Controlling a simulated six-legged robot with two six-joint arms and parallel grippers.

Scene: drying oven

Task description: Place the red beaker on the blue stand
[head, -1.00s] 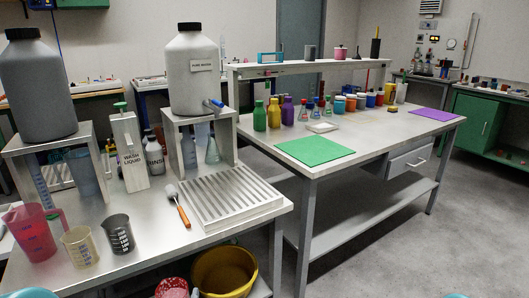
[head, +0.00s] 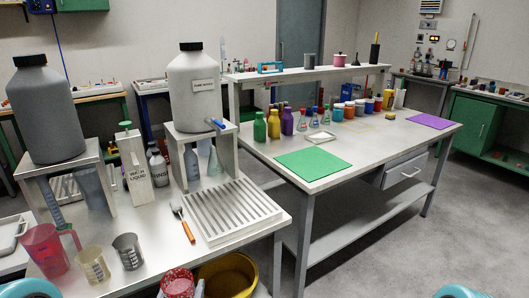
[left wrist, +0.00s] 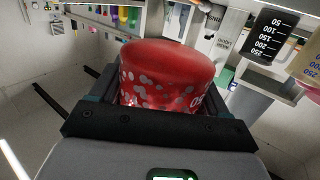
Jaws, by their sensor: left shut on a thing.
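A red beaker with white speckles (left wrist: 165,75) fills the middle of the left wrist view; it also shows at the bottom edge of the head view (head: 177,280). My left gripper (left wrist: 165,98) is shut on it, with dark fingers at its sides. In the head view, this gripper (head: 181,293) is mostly cut off below the frame, in front of the near table. A small blue frame (head: 270,68) stands on the raised shelf of the far table; I cannot tell whether it is the blue stand. My right gripper is not in view.
The near table (head: 150,235) holds a red jug (head: 45,250), two small measuring cups, a ridged rack (head: 230,210), a brush and large jugs on stands. A yellow bucket (head: 228,275) is below its front edge. The far table has a green mat (head: 313,163) and several bottles.

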